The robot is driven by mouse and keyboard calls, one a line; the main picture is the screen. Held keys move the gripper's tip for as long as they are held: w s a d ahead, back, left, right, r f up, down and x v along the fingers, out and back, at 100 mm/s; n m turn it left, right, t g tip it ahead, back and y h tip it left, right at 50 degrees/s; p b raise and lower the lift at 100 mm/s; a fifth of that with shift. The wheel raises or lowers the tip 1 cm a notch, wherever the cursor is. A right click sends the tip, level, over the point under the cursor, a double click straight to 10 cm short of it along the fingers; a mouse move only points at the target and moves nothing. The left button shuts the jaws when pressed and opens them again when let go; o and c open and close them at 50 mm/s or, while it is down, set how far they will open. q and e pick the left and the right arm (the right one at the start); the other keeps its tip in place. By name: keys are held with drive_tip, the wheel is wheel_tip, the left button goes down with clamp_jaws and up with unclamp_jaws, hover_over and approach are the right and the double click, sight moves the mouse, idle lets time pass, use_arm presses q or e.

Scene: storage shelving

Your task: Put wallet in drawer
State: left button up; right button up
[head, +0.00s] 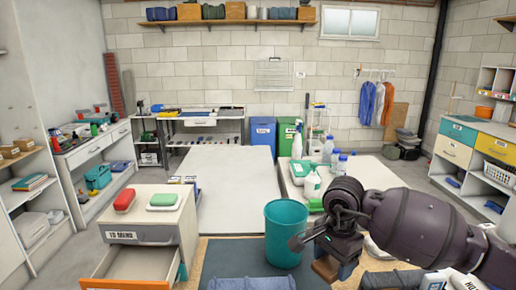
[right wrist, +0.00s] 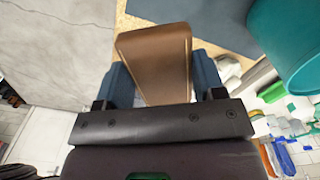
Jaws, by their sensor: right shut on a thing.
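A brown wallet (right wrist: 153,62) is between the two blue fingers of my right gripper (right wrist: 162,75), which is shut on it. In the head view the right gripper (head: 330,262) hangs at the lower right of centre, with the wallet (head: 325,268) partly hidden beneath it. An open drawer (head: 135,264) with an orange rim juts out of the small cabinet at the lower left; its visible inside looks empty. The gripper and wallet are well to the right of the drawer, apart from it. My left gripper is not in view.
A teal bin (head: 286,235) stands between the drawer cabinet and my right gripper. A red object (head: 125,199) and a green-topped object (head: 163,200) lie on the cabinet (head: 150,222). A blue-grey rolled item (head: 250,284) lies at the front edge.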

drive_tip(key=n, duration=0.2)
drive_tip(key=s+n, duration=0.1)
drive_tip(key=n, duration=0.3)
drive_tip(key=shift+s+d+f, duration=0.15)
drive_tip(key=shift+s+d, duration=0.15)
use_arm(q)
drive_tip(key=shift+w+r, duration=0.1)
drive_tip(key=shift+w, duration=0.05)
use_arm(e)
drive_tip(key=s+d+f+n, duration=0.3)
drive_tip(key=s+n, duration=0.2)
drive_tip(key=shift+s+d+n, duration=0.2)
drive_tip(key=shift+d+n, duration=0.1)
drive_tip(key=shift+d, duration=0.1)
